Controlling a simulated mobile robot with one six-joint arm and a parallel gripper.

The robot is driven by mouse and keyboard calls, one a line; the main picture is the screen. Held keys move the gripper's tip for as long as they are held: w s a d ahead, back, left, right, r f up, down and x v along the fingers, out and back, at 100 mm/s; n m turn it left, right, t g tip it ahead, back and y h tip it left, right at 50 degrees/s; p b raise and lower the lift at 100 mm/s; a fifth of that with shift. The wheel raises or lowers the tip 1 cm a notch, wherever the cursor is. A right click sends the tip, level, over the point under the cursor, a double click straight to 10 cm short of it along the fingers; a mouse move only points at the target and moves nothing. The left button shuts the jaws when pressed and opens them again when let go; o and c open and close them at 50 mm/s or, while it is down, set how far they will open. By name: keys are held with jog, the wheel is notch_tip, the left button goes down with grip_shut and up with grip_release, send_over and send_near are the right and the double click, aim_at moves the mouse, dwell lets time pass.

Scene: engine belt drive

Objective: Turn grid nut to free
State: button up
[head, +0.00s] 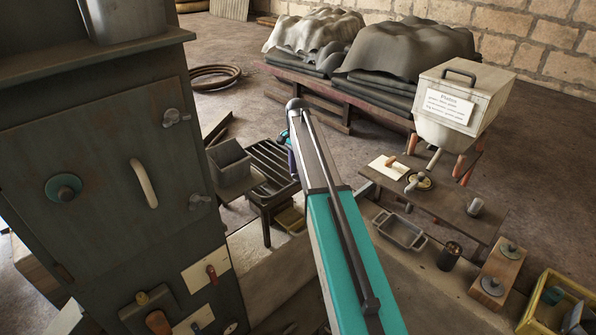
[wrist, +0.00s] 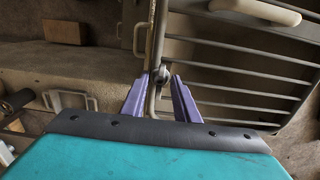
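The grid (head: 272,165) is a dark barred grate on a stand, just left of my arm in the head view. In the wrist view its pale bars (wrist: 240,85) fill the right side. In the head view a bit of purple gripper (head: 291,160) shows beside the grid, mostly hidden by my arm.
A grey box (head: 233,165) stands left of the grid. A dark cabinet (head: 100,165) fills the left. A bench (head: 440,200) with small tools and a white hopper (head: 465,95) are on the right. A pale handle (wrist: 255,10) crosses the top of the wrist view.

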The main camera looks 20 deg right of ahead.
grip_shut()
jog(key=shift+n, duration=0.5)
jog(key=n+b, duration=0.1)
jog(key=n, duration=0.1)
jog(key=shift+f+n+b, duration=0.1)
jog(key=shift+n+b, duration=0.2)
jog(key=shift+n, duration=0.1)
jog(key=n+b, duration=0.1)
jog(key=n, duration=0.3)
jog(key=n+b, duration=0.1)
jog(key=n, duration=0.4)
jog(key=shift+n, duration=0.3)
jog(key=n+b, duration=0.1)
jog(key=n, duration=0.3)
jog(key=shift+n, duration=0.3)
jog(key=shift+w, duration=0.1)
